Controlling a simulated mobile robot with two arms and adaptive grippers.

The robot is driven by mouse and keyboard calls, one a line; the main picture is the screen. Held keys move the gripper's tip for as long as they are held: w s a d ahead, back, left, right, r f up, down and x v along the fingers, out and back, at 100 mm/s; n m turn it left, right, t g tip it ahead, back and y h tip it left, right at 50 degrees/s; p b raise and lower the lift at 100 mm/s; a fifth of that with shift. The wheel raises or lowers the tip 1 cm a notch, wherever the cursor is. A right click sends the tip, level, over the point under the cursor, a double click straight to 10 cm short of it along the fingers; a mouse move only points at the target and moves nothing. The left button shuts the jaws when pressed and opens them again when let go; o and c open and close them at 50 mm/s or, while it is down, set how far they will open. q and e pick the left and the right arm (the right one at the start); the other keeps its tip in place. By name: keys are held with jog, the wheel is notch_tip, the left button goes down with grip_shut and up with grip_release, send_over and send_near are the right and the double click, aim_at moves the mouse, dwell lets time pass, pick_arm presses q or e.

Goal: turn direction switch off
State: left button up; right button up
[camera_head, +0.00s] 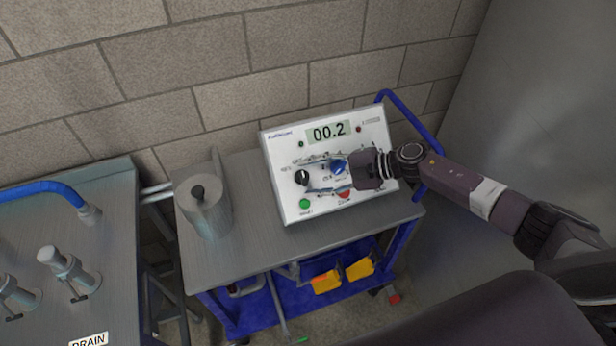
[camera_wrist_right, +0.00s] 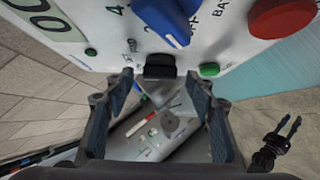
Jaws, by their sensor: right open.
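The white control box (camera_head: 285,150) leans tilted on the metal cart top and shows 00.2 on its display (camera_head: 328,132). A black knob (camera_head: 301,177) is at its left and a larger blue knob (camera_head: 338,166) at its middle. My right gripper (camera_head: 303,176) reaches in from the right over the panel, open, its fingers on either side of the black knob. In the right wrist view the black knob (camera_wrist_right: 160,66) sits between the fingertips, with the blue knob (camera_wrist_right: 165,20) above. I cannot tell whether the fingers touch it. The switch's label is unreadable.
A green button (camera_head: 305,203) and a red button (camera_head: 344,193) sit low on the panel, close to the gripper. A metal canister (camera_head: 205,207) stands left of the box. Yellow items (camera_head: 326,282) lie on the cart's lower shelf. A brick wall (camera_head: 200,65) is close behind.

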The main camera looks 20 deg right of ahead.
jog(key=v, duration=1)
jog(key=shift+s+d, duration=0.2)
jog(key=shift+d, duration=0.1)
jog(key=shift+r, duration=0.15)
